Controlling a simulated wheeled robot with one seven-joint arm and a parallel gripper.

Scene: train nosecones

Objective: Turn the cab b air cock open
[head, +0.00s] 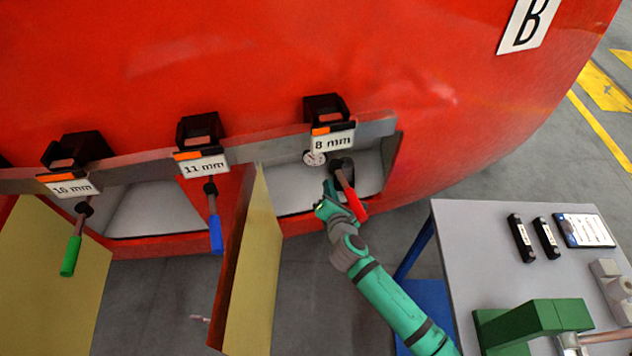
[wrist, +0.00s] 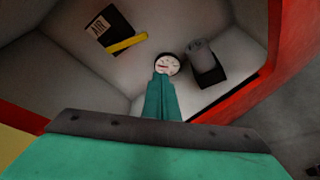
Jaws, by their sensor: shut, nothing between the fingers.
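The cab nose is red with a letter B plate (head: 528,24) at top right. In the wrist view, a yellow lever (wrist: 127,44) lies slanted on the compartment's back wall, beside a dark AIR label (wrist: 108,28). I take it for the air cock; I cannot tell its setting. It is not visible in the head view. My gripper (head: 328,190) is shut and empty at the compartment's mouth. In the wrist view its fingers (wrist: 161,82) point at a round white gauge (wrist: 167,64), below and right of the lever, apart from the lever.
A red-handled tool (head: 350,196) hangs by the 8 mm tag (head: 333,140), close right of my gripper. A yellow-faced flap (head: 252,270) stands open at left. A grey block (wrist: 204,62) sits right of the gauge. A grey table (head: 470,250) stands at right.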

